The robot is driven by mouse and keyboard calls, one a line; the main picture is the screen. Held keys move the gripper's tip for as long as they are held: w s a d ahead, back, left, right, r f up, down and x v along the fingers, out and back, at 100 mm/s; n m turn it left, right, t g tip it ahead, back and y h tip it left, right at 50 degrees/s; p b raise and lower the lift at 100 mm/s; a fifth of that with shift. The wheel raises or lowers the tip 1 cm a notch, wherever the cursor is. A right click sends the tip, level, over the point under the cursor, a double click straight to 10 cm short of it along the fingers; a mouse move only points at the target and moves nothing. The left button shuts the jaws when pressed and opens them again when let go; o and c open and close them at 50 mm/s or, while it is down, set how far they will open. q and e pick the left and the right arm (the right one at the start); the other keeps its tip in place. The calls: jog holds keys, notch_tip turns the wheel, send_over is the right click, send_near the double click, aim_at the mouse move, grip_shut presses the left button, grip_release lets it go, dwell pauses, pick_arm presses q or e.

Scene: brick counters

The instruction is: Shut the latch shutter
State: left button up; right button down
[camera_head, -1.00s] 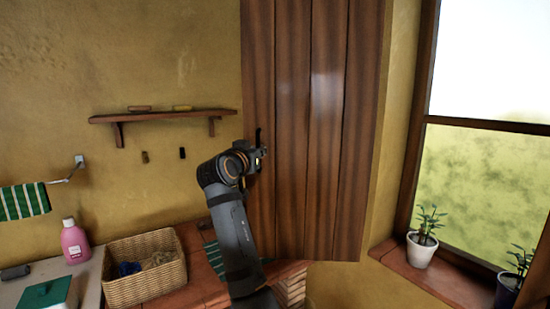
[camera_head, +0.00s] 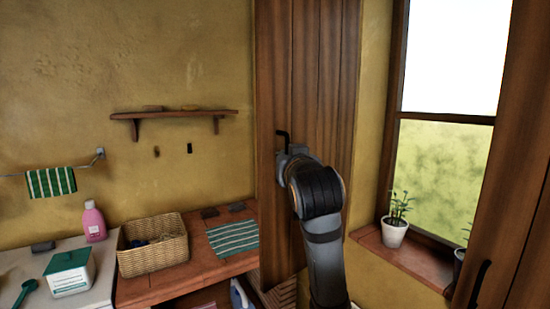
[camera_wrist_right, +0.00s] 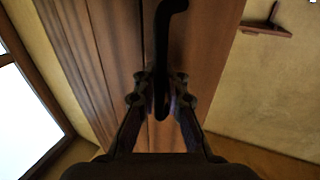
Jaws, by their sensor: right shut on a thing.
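The wooden plank shutter (camera_head: 305,75) stands left of the window, swung out from the wall at an angle. Its dark handle (camera_head: 282,134) shows at its left side, just above my right gripper (camera_head: 287,153). In the right wrist view the black curved handle (camera_wrist_right: 163,45) runs down between the two fingers of my right gripper (camera_wrist_right: 162,88), which is shut on it. A second wooden shutter (camera_head: 510,170) with a dark handle (camera_head: 480,283) is at the right edge. My left gripper is not in view.
The window (camera_head: 440,170) has a brick sill (camera_head: 405,258) with a potted plant (camera_head: 394,230). A wicker basket (camera_head: 150,258), pink bottle (camera_head: 94,222) and striped cloth (camera_head: 232,237) are on the counter at left. A small shelf (camera_head: 175,114) hangs on the wall.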

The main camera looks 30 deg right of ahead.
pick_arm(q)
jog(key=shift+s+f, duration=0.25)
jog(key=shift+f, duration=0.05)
pick_arm(e)
jog(key=shift+s+d+f, duration=0.1)
jog(key=shift+s+d, duration=0.15)
jog(key=shift+s, duration=0.4)
jog(key=shift+s+d+f, duration=0.1)
jog(key=shift+s+d, duration=0.15)
jog(key=shift+s, duration=0.35)
jog(key=c, duration=1.7)
grip_release()
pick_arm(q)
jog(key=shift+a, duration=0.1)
pick_arm(e)
jog(key=shift+a+r, duration=0.1)
jog(key=shift+a, duration=0.1)
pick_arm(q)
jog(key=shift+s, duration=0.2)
pick_arm(e)
jog(key=shift+r, duration=0.1)
